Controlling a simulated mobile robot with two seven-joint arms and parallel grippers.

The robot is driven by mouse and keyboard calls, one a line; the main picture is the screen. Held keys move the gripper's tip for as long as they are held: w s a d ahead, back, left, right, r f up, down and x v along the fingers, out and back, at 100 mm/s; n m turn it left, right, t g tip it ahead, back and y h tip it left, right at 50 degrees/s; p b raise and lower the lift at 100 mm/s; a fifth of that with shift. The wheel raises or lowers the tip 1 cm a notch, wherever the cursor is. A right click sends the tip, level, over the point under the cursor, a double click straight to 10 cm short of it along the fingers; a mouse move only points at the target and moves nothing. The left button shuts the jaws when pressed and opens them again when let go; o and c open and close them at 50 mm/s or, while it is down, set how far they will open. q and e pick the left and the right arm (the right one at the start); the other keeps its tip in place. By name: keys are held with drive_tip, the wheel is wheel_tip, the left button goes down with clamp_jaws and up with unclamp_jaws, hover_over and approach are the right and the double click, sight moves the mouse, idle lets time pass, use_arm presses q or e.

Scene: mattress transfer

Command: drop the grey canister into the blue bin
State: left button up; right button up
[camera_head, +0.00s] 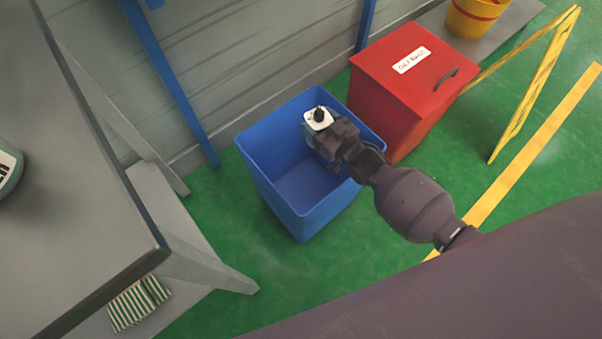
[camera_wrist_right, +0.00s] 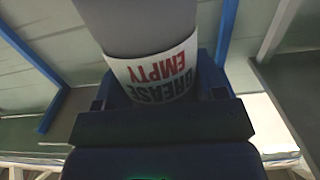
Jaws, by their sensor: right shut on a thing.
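The grey canister (camera_wrist_right: 140,25) fills the upper middle of the right wrist view, with a white label reading "GREASE EMPTY". In the head view its pale end with a dark cap (camera_head: 318,117) shows above the far part of the blue bin (camera_head: 300,226). My right gripper (camera_head: 326,134) is shut on the canister and holds it over the bin's opening. It also shows in the right wrist view (camera_wrist_right: 160,95). The bin is open at the top, and the part of its inside that I see is empty. My left gripper is not in view.
A red lidded box (camera_head: 400,95) stands close to the bin's right. A grey table (camera_head: 75,200) is at the left, with a partly cut-off labelled container (camera_head: 8,168) on it. A yellow rail (camera_head: 520,110) stands at the right. Green floor lies in front of the bin.

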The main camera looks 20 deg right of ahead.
drive_tip(key=f+b, duration=0.1)
drive_tip(key=f, duration=0.1)
drive_tip(key=f+b, duration=0.1)
drive_tip(key=shift+s+f, duration=0.2)
drive_tip(key=shift+f, duration=0.2)
drive_tip(key=shift+f+b, duration=0.5)
drive_tip(key=shift+f, duration=0.1)
drive_tip(key=shift+w+f, duration=0.1)
drive_tip(key=shift+f, duration=0.05)
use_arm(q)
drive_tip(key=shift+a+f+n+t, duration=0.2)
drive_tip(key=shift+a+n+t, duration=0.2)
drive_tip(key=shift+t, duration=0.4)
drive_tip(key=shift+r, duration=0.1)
use_arm(e)
drive_tip(key=shift+w, duration=0.1)
drive_tip(key=o, duration=1)
drive_tip(key=shift+o, duration=0.2)
